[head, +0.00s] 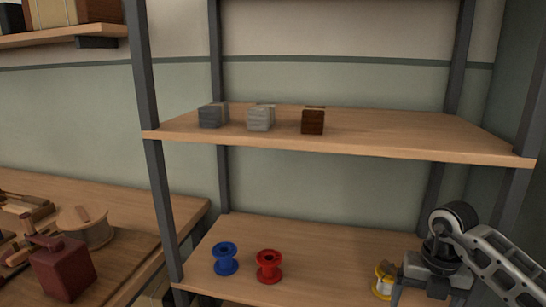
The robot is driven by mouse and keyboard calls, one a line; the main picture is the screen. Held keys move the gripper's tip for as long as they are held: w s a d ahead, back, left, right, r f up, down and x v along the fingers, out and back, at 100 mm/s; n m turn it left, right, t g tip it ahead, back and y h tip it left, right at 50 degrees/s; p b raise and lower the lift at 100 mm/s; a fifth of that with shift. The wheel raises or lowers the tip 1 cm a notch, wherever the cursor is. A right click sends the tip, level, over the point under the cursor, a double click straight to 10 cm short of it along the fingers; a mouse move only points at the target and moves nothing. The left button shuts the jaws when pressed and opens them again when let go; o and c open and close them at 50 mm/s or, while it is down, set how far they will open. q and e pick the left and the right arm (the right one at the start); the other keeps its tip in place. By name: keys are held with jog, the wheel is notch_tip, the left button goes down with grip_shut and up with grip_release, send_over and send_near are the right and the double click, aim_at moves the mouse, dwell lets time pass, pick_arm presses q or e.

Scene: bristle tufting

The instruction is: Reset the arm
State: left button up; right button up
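My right arm comes in from the right edge, and its gripper (428,285) is low over the right part of the lower shelf (320,252). The gripper is beside a yellow and white spool (383,281) and partly covers it. I cannot tell whether they touch, or whether the fingers are open or shut. A blue spool (226,260) and a red spool (268,267) stand upright on the same shelf to the left, clear of the gripper. My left gripper is not in view.
The upper shelf (400,135) holds a dark grey block (212,116), a light grey block (261,118) and a brown block (313,122). Dark rack posts (163,205) frame the shelves. A wooden bench at left holds a dark red block-shaped object (62,268) and a round wooden piece (86,228).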

jog(key=s+a+f+n+y, duration=0.1)
jog(key=s+a+f+y, duration=0.1)
jog(key=a+y, duration=0.5)
jog(key=s+a+f+n+y, duration=0.1)
jog(key=s+a+y, duration=0.15)
jog(key=a, duration=0.95)
jog(key=s+a+r+m+t+y, duration=0.2)
jog(key=a+r+m+t+y, duration=0.5)
jog(key=m+t+y, duration=0.15)
jog(key=d+f+m+t+h, duration=0.4)
jog(key=d+m+t+h, duration=0.4)
jog(key=m, duration=0.6)
jog(key=s+d+f+m+g+h, duration=0.3)
jog(key=s+f+m+g+h, duration=0.3)
jog(key=s+f+m, duration=0.3)
notch_tip(320, 180, down, 5)
jog(key=shift+s+r+h, duration=0.1)
jog(key=shift+s+h, duration=0.4)
jog(key=shift+s, duration=0.45)
